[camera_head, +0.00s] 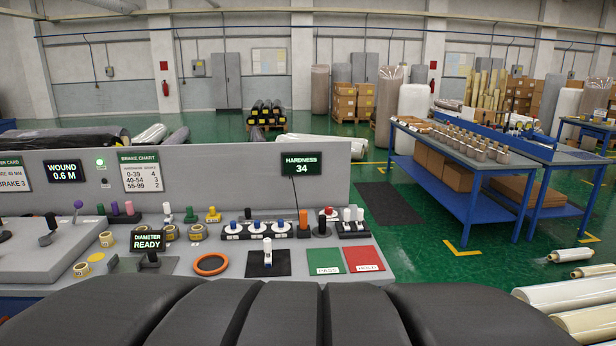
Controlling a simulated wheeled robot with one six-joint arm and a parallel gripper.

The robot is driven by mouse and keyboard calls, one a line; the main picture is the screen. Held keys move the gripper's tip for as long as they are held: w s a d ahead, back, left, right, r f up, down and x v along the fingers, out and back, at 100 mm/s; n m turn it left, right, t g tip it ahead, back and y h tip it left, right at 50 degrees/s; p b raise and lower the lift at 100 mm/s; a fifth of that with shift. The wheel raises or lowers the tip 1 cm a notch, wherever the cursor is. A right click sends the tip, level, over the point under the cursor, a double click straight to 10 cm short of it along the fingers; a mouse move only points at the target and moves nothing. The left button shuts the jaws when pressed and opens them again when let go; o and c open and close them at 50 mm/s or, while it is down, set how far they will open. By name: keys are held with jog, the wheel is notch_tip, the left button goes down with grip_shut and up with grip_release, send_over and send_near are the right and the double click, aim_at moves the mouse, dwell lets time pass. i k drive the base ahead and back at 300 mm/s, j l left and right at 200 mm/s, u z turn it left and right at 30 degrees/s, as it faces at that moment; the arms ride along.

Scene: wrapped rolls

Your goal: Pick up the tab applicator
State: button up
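No item on the grey bench (225,283) carries a label naming it as the tab applicator, and I cannot tell for sure which one it is. A small yellow tool (213,215) stands near the back of the bench, right of a green-topped one (190,214). A white upright piece (267,250) stands on a black pad (283,267) near the front. Several knobbed pieces in blue, white and red stand in dark holders (233,234). My gripper is not in view.
An orange ring (210,271), yellow tape rolls (82,269), a green PASS pad (325,266) and a red HOLD pad (364,258) lie on the bench. A grey panel (230,172) closes its back. A blue table (455,190) stands right; wrapped rolls (560,292) lie lower right.

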aim_at(268, 248)
jog(key=k+z, duration=0.1)
jog(key=i+j+u, duration=0.35)
jog(key=i+j, duration=0.15)
jog(key=i, duration=0.35)
jog(key=i+j+u, duration=0.2)
jog(key=i, duration=0.25)
jog(key=i+j+u, duration=0.15)
jog(key=i, duration=0.3)
